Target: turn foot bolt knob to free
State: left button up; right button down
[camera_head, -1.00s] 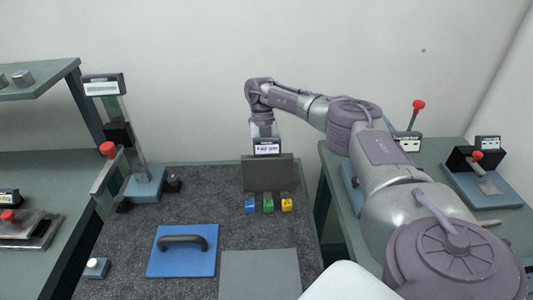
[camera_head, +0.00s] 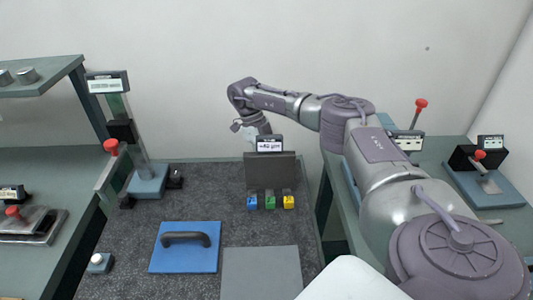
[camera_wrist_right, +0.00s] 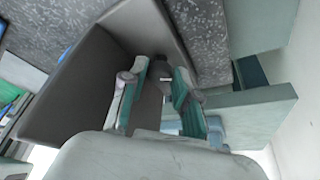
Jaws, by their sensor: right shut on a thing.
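The foot bolt knob (camera_wrist_right: 160,73) is a small dark knob with a pale mark, low beside an upright dark grey panel (camera_wrist_right: 98,85). My right gripper (camera_wrist_right: 161,86) has its teal fingers on either side of the knob and is shut on it. In the head view the wrist of this gripper (camera_head: 248,131) is behind the panel (camera_head: 269,173), tilted to the left. The panel and its label (camera_head: 269,144) hide the fingertips and the knob there. My left gripper is in neither view.
Blue, green and yellow blocks (camera_head: 270,202) stand before the panel. A blue plate with a dark handle (camera_head: 184,262) and a grey plate (camera_head: 260,275) lie on the speckled bench. A red-knobbed clamp post (camera_head: 111,147) stands left; a side table (camera_head: 430,165) is right.

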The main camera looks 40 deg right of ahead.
dwell(0.4)
jog(key=c, duration=0.8)
grip_release()
jog(key=shift+c, duration=0.2)
